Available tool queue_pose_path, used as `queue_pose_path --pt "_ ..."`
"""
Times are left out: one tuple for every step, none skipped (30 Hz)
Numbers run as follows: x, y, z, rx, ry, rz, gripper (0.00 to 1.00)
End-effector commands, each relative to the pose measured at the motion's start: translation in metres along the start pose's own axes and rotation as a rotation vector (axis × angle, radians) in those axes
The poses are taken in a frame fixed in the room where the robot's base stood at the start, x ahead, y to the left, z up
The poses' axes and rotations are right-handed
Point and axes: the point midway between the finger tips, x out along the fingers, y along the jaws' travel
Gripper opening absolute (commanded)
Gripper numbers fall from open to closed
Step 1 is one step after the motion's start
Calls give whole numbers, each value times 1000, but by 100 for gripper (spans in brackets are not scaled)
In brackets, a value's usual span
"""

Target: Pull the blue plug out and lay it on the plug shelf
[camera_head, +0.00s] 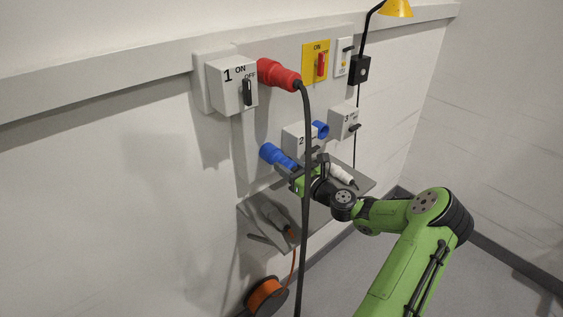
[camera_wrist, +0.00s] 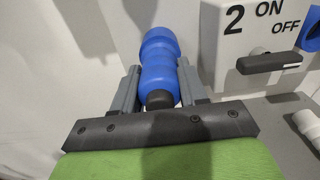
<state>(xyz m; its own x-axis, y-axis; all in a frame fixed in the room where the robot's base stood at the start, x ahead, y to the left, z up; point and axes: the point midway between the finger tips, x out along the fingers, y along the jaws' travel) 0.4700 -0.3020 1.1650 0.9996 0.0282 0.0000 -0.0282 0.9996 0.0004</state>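The blue plug (camera_head: 279,156) is out in front of the wall, left of box 2 (camera_head: 298,139), and apart from the box's blue socket (camera_head: 320,129). My gripper (camera_head: 296,169) is at the plug's rear end. In the wrist view my gripper (camera_wrist: 157,85) has one finger on each side of the blue plug (camera_wrist: 160,62), and both appear to touch it. The plug's dark cable end points back toward my palm. The grey plug shelf (camera_head: 258,233) lies below. I cannot tell how high the plug is above it.
An orange reel (camera_head: 266,297) is below. Box 3 (camera_head: 344,121) is right.

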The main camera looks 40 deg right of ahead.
Motion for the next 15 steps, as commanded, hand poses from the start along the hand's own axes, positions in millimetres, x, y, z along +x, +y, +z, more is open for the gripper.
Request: queue_pose_path --pt "0 0 0 0 0 0 23" --pt "0 0 0 0 0 0 18" --pt "0 0 0 0 0 0 12" --pt "0 0 0 -1 0 0 8" --pt "0 0 0 -1 0 0 3" --pt "0 0 0 -1 0 0 0" --pt "0 0 0 -1 0 0 0" --pt "0 0 0 -1 0 0 0" --pt "0 0 0 -1 0 0 0" --pt "0 0 0 -1 0 0 0" --pt "0 0 0 -1 0 0 0" --pt "0 0 0 -1 0 0 0" --pt "0 0 0 -1 0 0 0" --pt "0 0 0 -1 0 0 0" --pt "0 0 0 -1 0 0 0"
